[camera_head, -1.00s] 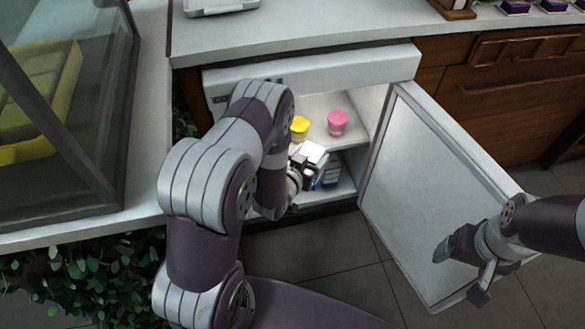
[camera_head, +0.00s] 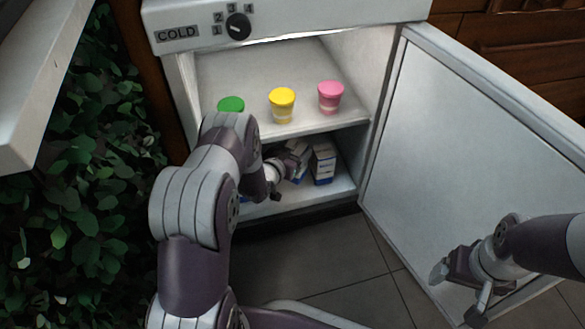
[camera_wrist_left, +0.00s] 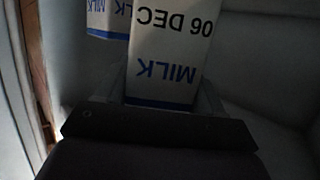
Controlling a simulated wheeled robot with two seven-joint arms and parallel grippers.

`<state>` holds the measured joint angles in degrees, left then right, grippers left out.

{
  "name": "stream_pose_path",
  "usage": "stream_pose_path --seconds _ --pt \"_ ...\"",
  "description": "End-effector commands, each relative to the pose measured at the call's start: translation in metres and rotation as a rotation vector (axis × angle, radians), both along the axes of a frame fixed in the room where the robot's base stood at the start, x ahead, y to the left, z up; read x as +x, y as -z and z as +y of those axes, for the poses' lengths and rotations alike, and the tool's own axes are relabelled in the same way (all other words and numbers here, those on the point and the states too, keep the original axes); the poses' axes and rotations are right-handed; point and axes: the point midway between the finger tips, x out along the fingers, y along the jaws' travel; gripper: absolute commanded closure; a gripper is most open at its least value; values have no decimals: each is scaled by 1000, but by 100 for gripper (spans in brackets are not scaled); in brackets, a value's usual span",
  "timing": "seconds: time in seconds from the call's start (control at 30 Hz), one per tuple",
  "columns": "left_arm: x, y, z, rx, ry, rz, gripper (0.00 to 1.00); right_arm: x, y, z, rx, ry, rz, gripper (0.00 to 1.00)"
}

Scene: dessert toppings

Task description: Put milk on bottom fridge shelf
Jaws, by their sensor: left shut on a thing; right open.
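The open fridge (camera_head: 184,88) has an upper shelf (camera_head: 225,65) and a bottom shelf (camera_head: 325,192). My left gripper (camera_head: 287,165) is inside the lower compartment, shut on a white and blue milk carton (camera_head: 302,172) that it partly hides. In the left wrist view this carton (camera_wrist_left: 170,55) stands between the fingers, reading MILK and 06 DEC upside down. Whether its base touches the shelf I cannot tell. Another milk carton (camera_head: 323,164) stands just right of it on the bottom shelf. My right gripper (camera_head: 459,292) is open and empty before the fridge door.
Green (camera_head: 231,103), yellow (camera_head: 282,104) and pink (camera_head: 331,97) lidded cups stand on the upper shelf, above my left gripper. The fridge door (camera_head: 455,150) is swung open to the right. Leafy plants (camera_head: 80,190) fill the left side. The floor (camera_head: 340,265) in front is clear.

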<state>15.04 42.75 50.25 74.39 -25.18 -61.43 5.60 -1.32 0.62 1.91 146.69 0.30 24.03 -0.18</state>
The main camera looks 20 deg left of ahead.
Motion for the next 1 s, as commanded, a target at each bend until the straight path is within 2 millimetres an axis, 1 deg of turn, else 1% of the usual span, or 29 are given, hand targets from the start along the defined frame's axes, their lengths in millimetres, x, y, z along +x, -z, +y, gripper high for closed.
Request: stream_pose_path --seconds 0.03,0.1,0.17,0.3,0.33,0.47,0.67,0.7,0.77,0.8,1.0 --pt "5 5 3 1 -1 -5 100 0 7 0 0 0 -1 16" --pt "8 8 5 0 -1 -3 100 0 10 0 0 0 -1 16" --pt "8 15 5 0 0 -2 100 0 17 0 0 0 -1 16" --pt "8 44 5 0 0 -2 100 0 42 0 0 0 -1 16" --pt "8 47 5 0 0 -3 100 0 44 0 0 0 0 16" --pt "8 43 5 0 0 -3 100 0 39 0 0 0 -1 16" --pt "8 46 5 0 0 -3 100 0 41 0 0 0 -1 16" --pt "7 47 5 -1 0 1 29 0 41 0 0 0 -1 16" --pt "7 47 5 -1 0 1 9 0 41 0 0 0 -1 16" --pt "7 47 5 -1 0 1 6 0 41 0 0 0 -1 16" --pt "7 46 4 -1 0 1 6 0 41 0 0 0 -1 16"
